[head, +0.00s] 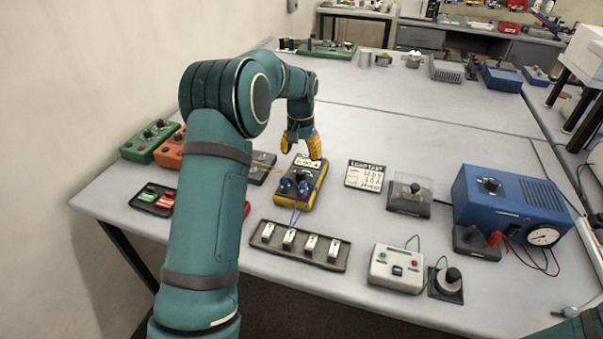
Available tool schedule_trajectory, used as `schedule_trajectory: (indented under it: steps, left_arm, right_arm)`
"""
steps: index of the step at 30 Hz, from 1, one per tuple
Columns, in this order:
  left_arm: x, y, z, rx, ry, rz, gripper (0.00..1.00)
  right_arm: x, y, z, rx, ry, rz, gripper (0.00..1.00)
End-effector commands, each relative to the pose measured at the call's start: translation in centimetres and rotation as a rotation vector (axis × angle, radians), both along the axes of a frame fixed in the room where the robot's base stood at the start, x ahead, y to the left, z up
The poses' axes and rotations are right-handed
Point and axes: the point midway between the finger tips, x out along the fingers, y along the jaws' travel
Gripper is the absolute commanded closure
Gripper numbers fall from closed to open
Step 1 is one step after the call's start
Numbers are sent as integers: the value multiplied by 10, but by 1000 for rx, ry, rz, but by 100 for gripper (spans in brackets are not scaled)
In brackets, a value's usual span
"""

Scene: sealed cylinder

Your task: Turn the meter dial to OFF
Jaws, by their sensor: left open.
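The yellow and dark meter (303,180) lies on the white table in the middle of the head view. Its pale display (307,163) is at its far end, with blue plugs and leads at its near end. The dial (303,174) is a small dark shape below the display; its setting is too small to read. My left gripper (299,154) has yellow fingers pointing down, at the far end of the meter near the display. It is open and empty. Of my right arm, only a teal part shows at the bottom right corner; its gripper is out of view.
A tray of several white modules (300,246) lies in front of the meter. A load test card (365,174) and a covered knob box (409,196) lie to its right, then a large blue unit (510,203). Green (150,142) and orange boxes stand left.

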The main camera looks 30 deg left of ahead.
Motion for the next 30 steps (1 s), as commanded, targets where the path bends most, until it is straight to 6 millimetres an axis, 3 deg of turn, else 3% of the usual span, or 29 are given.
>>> schedule_trajectory:
  steps: [6, 12, 26, 30]
  left_arm:
    - [-1, 0, -45, -2, 4, 1, 36]
    - [0, 0, -70, -1, 1, 1, 36]
    - [0, 0, -79, -1, 0, 0, 35]
    - [0, 0, -79, -1, 0, 0, 84]
  right_arm:
    - [-2, 0, -7, 1, 4, 4, 50]
    - [-3, 1, -9, 2, 6, 6, 50]
    - [-3, 1, -10, 2, 7, 6, 50]
    - [-3, 1, -10, 2, 7, 6, 50]
